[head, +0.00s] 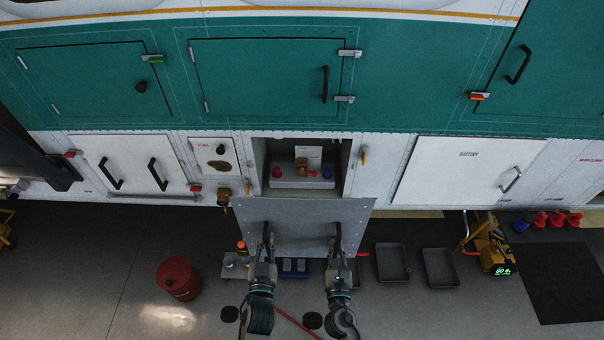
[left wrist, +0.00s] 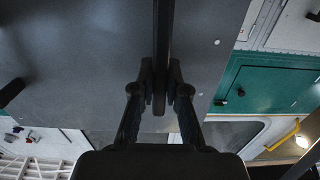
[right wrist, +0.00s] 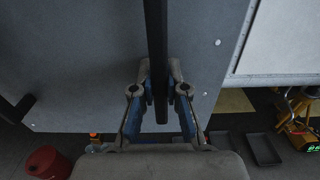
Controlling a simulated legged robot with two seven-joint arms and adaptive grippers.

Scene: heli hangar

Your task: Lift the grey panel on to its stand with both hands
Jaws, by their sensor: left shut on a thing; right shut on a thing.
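The grey panel (head: 302,213) is a flat plate with two black bar handles, held in front of the helicopter's white lower side, just below an open bay (head: 325,158). My left gripper (head: 267,246) is shut on the panel's left handle; the left wrist view shows its fingers on both sides of the black bar (left wrist: 162,60). My right gripper (head: 337,248) is shut on the right handle, and the right wrist view shows the same grip on that bar (right wrist: 156,50). I cannot make out a stand for certain in any view.
A red drum (head: 178,278) stands on the floor at left. Two dark trays (head: 440,268) lie on the floor at right, near a yellow device (head: 490,250). A black mat (head: 562,282) lies further right. Red and blue items sit inside the bay.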

